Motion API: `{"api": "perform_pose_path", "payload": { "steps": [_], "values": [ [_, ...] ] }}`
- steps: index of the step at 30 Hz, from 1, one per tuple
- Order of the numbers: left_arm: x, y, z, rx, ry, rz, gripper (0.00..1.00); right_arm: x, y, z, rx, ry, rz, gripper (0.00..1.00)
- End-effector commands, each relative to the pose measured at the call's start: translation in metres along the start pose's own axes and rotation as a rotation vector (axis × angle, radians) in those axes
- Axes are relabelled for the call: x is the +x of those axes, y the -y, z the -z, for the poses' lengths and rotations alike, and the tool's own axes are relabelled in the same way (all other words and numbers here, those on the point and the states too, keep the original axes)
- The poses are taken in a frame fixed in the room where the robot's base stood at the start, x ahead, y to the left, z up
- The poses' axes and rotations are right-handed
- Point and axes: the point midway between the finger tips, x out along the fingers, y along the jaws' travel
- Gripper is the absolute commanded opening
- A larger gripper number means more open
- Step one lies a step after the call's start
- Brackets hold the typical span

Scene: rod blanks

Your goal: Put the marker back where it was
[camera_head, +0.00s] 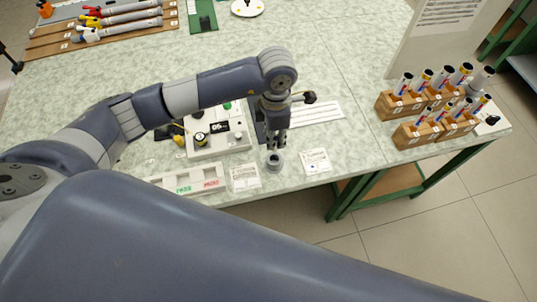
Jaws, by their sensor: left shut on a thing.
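My left gripper (275,146) points down near the front edge of the table, just above a small round grey cup (274,163). Its fingers are shut on a small grey thing, mostly hidden between them. I cannot make out whether this is the marker. I cannot tell whether the held thing touches the cup. No other marker can be told for sure. My right gripper is not in view.
A white device (205,148) with a display stands left of the gripper. A white tray (157,180) and paper cards (243,177) lie along the front edge. Wooden racks (405,134) hold several upright rods at the right. More rods (130,18) lie at the back left.

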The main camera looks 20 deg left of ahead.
Motion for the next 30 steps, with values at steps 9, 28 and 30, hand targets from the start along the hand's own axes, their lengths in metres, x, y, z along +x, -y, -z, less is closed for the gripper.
{"api": "perform_pose_path", "payload": {
  "steps": [9,28,30],
  "values": [
    [0.043,0.001,0.0,0.0,-0.002,0.003,0.0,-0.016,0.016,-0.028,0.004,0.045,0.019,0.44],
    [0.083,0.0,0.001,0.001,0.0,0.0,0.0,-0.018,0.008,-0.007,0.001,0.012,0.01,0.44],
    [0.082,0.0,0.001,0.001,0.0,0.0,0.22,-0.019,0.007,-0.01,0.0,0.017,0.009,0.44]
  ]
}}
